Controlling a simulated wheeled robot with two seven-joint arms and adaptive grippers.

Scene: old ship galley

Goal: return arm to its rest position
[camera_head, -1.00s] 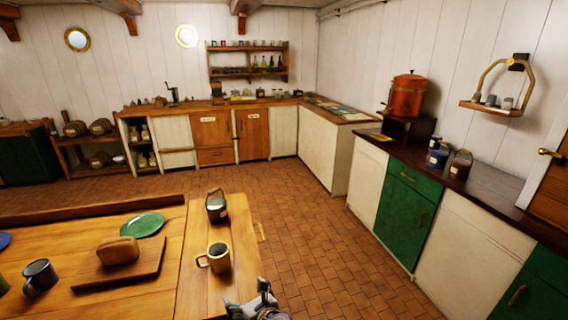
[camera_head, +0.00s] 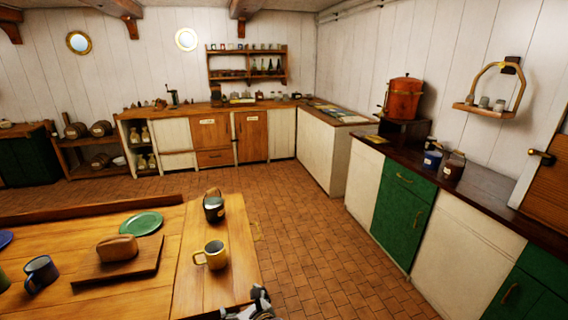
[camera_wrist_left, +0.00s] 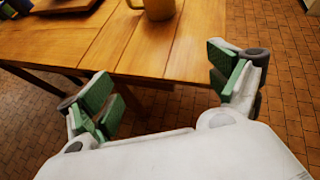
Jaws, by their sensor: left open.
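My left gripper (camera_head: 250,303) shows at the bottom edge of the head view, beside the near right corner of the wooden table (camera_head: 190,290). Most of it is cut off there. In the left wrist view its two green-padded fingers (camera_wrist_left: 165,82) are spread wide with nothing between them. The table edge and part of a yellow mug (camera_wrist_left: 155,8) lie beyond the fingers, apart from them. In the head view the yellow mug (camera_head: 215,256) stands upright on the table. My right gripper is not in view.
A counter (camera_head: 470,190) runs along the right. The tiled floor (camera_head: 310,240) between is clear.

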